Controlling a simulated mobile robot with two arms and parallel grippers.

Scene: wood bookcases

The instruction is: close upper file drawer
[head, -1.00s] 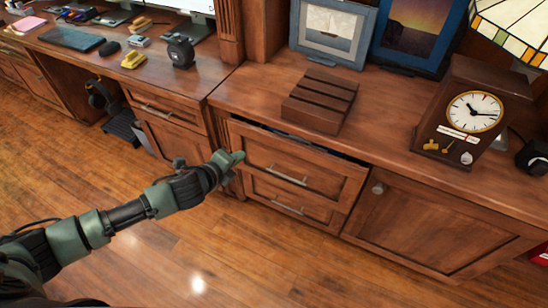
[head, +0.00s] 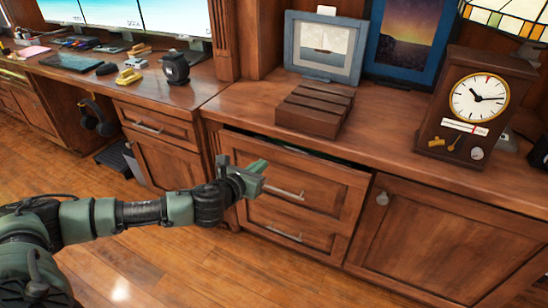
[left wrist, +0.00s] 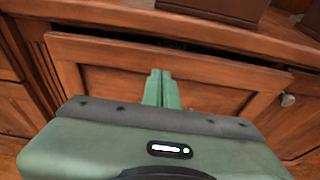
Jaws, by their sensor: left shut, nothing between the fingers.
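The upper file drawer (head: 315,180) has a wooden front with a metal bar handle and stands slightly out from the cabinet, with a dark gap along its top edge. My left gripper (head: 259,167) is shut and empty in front of the upper left part of this drawer front. In the left wrist view the closed green fingers (left wrist: 161,88) point at the drawer front (left wrist: 215,92), below its top edge. I cannot tell whether the fingertips touch the wood. My right gripper is not in view.
A lower drawer (head: 325,235) with a bar handle is below. A cabinet door (head: 430,240) is at the right. A brown slatted box (head: 315,108) and a clock (head: 475,105) stand on the top above. The wood floor (head: 190,265) in front is clear.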

